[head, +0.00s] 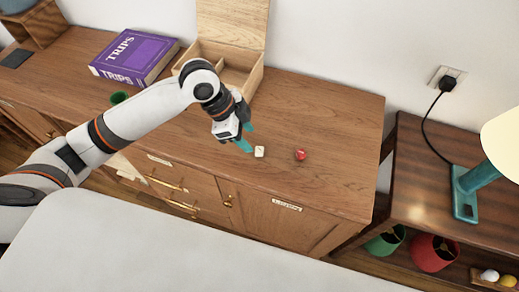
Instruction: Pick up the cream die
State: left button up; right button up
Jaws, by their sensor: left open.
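The cream die (259,152) lies on the wooden cabinet top, near its front edge. My left gripper (247,140) reaches in from the left with teal fingers pointing down and to the right. It is open, with its fingertips close beside the die on its left. I cannot tell whether a finger touches the die. My right gripper is not in view.
A red die (300,154) lies to the right of the cream one. An open wooden box (243,80) and a purple book (134,57) stand behind. The cabinet top (335,130) is clear to the right. A teal lamp (466,195) stands on a side table.

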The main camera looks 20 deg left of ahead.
pick_arm(q)
notch_tip(320, 180, up, 2)
jog(key=w+a, duration=0.2)
send_over(259, 149)
jog(key=a, duration=0.3)
jog(key=f, duration=0.5)
jog(key=shift+s+d+f+p, duration=0.15)
jog(key=shift+s+d+p, duration=0.05)
jog(key=shift+p, duration=0.2)
jog(key=shift+p+x, duration=0.55)
jog(key=shift+x, duration=2.2)
jog(key=shift+s, duration=0.2)
grip_shut()
